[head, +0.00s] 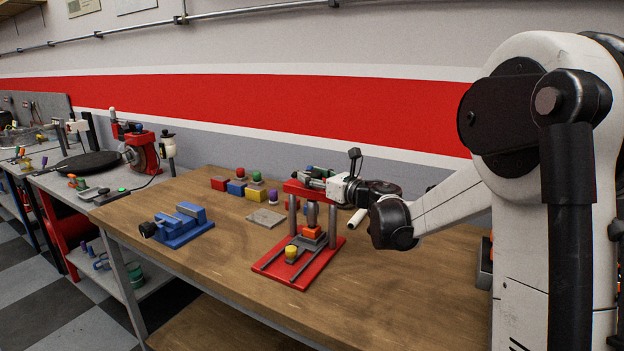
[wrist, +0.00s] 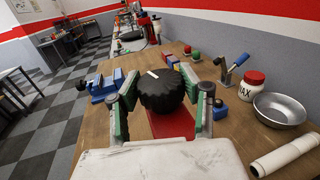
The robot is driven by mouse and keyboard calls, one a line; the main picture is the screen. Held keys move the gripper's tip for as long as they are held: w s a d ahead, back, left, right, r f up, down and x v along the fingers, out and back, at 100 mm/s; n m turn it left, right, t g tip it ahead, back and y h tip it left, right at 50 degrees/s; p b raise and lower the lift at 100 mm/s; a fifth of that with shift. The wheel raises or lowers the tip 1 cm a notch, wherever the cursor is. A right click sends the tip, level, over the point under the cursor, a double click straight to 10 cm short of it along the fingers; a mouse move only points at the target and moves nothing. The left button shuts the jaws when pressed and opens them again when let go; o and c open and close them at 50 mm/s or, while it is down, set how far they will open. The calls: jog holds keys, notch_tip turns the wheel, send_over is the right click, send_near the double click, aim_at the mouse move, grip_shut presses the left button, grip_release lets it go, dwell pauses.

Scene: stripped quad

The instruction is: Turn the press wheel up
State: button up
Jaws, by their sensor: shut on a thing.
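The red press (head: 338,247) stands on the wooden bench, with grey columns, an orange block (head: 312,232) and a yellow cylinder (head: 291,252) on its base. Its black ribbed wheel (wrist: 160,92) fills the middle of the wrist view, with a white mark on its upper left edge. My gripper (wrist: 164,104) has its green-padded fingers on either side of the wheel and is shut on it. In the head view my gripper (head: 316,183) is at the top of the press; the wheel cannot be made out there.
A blue vise (head: 183,225) stands left of the press. Coloured blocks (head: 237,187) and a grey plate (head: 265,218) lie behind. The wrist view shows a wax jar (wrist: 251,86), a metal bowl (wrist: 280,108) and a white cylinder (wrist: 284,156) at right. The front bench is mostly clear.

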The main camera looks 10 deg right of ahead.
aim_at(312, 173)
jog(key=n+g+y, duration=0.6)
jog(key=g, duration=0.1)
jog(key=shift+w+d+y+b, duration=0.1)
jog(key=shift+y+b, duration=0.2)
jog(key=shift+y, duration=0.1)
jog(key=n+g+y, duration=0.1)
jog(key=n+g, duration=0.2)
jog(key=g, duration=0.2)
jog(key=n+g+y, duration=0.1)
jog(key=n+g, duration=0.2)
jog(key=g, duration=0.2)
jog(key=shift+n+p, duration=0.4)
jog(key=shift+g, duration=0.3)
jog(key=o, duration=1.2)
notch_tip(312, 173, up, 10)
jog(key=shift+r, duration=0.1)
